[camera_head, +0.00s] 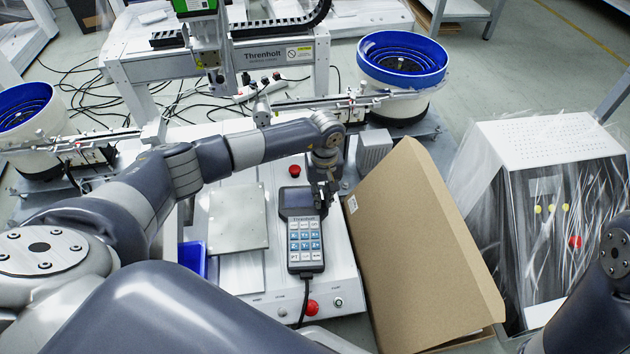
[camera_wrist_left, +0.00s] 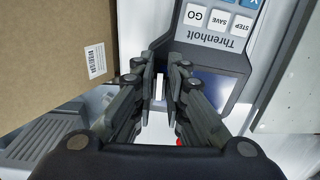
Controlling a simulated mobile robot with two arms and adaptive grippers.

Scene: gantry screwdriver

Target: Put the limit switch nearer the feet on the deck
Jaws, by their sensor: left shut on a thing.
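My left gripper (camera_head: 324,190) is over the white deck (camera_head: 345,262), at the right side of the upper part of the pendant. In the left wrist view its fingers (camera_wrist_left: 164,82) are nearly together, with a small whitish piece (camera_wrist_left: 159,88) between them. I take this piece for the limit switch; the fingers cover most of it, and in the head view I cannot make it out. I cannot tell whether it touches the deck or the pendant. No second limit switch can be made out. My right gripper is out of view.
The Threnholt pendant (camera_head: 304,240) lies on the deck beside a grey plate (camera_head: 238,215). A large cardboard box (camera_head: 415,245) leans close on the right. Red buttons (camera_head: 294,171) stand up from the deck. A blue bin (camera_head: 192,257) is at the left.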

